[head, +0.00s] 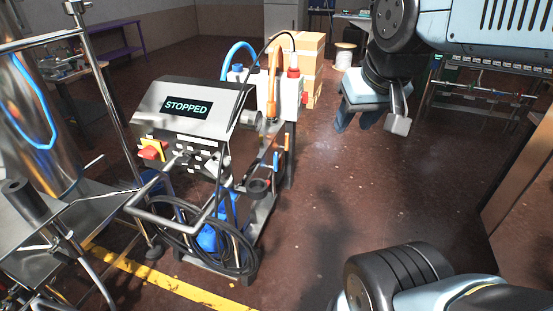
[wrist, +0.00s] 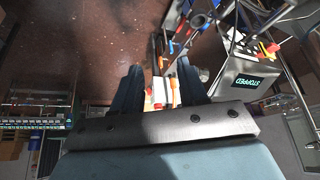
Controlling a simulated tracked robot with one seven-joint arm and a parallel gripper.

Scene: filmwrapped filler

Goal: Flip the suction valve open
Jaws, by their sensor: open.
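The filler machine (head: 185,110) stands left of centre in the head view, its dark screen reading STOPPED. On its right side are small valve-like levers, an orange one (head: 275,161) and a blue one (head: 287,143); I cannot tell which is the suction valve. The machine's screen also shows at the upper right of the wrist view (wrist: 246,81), with small coloured parts near it. My gripper (head: 356,127) hangs right of the machine, apart from it, fingers down, open and empty. In the wrist view its two fingers (wrist: 160,72) are spread, with white and orange parts visible beyond the gap.
A shiny steel tank (head: 45,110) and metal frame stand at the left. A coiled black hose (head: 205,245) hangs low on the machine. Cardboard boxes (head: 308,55) stand behind it. A workbench edge (head: 520,160) is at the right. The floor between machine and bench is open.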

